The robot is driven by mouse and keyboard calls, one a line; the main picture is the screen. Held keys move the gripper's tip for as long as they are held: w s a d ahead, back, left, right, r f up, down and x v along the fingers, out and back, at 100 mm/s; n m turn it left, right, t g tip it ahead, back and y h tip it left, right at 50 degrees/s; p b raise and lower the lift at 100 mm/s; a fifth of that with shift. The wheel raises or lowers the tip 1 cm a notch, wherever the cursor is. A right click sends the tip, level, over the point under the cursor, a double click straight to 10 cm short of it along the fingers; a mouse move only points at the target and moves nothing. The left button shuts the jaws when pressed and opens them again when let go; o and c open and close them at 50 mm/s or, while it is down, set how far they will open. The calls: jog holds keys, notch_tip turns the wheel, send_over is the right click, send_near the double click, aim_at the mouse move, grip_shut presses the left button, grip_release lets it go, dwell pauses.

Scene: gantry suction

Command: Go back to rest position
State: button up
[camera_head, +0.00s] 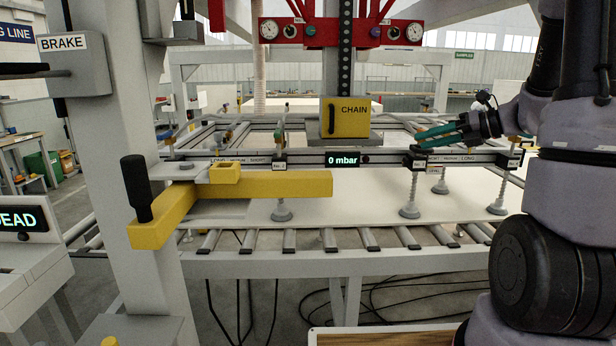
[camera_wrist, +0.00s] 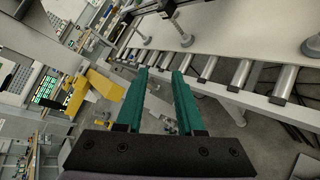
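My gripper (camera_head: 440,131) shows teal fingers at the right in the head view, in front of the suction frame's crossbar. In the wrist view my gripper (camera_wrist: 160,84) has its two teal fingers spread apart with nothing between them. My arm fills the right side of the head view. The suction frame (camera_head: 385,158) hangs over a pale panel (camera_head: 340,204). Several suction cups, one of them a cup (camera_head: 409,210), reach down to or close to the panel. The frame's display reads 0 mbar (camera_head: 342,160).
A yellow lever (camera_head: 290,185) with a black handle (camera_head: 136,188) juts out at the left. A roller conveyor (camera_head: 330,238) carries the panel. A yellow CHAIN box (camera_head: 345,117) hangs at centre. A BRAKE box (camera_head: 72,62) sits on the left post. Cables lie on the floor below.

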jog(key=s+a+r+n+g+h, duration=0.4)
jog(key=s+a+n, duration=0.3)
jog(key=s+n, duration=0.65)
jog(key=s+d+r+n+t+h, duration=0.1)
jog(key=s+r+n+t+h, duration=0.2)
jog(key=n, duration=1.3)
jog(key=s+r+h, duration=0.2)
jog(key=s, duration=0.1)
jog(key=shift+d+t, duration=0.3)
jog(key=shift+t, duration=0.1)
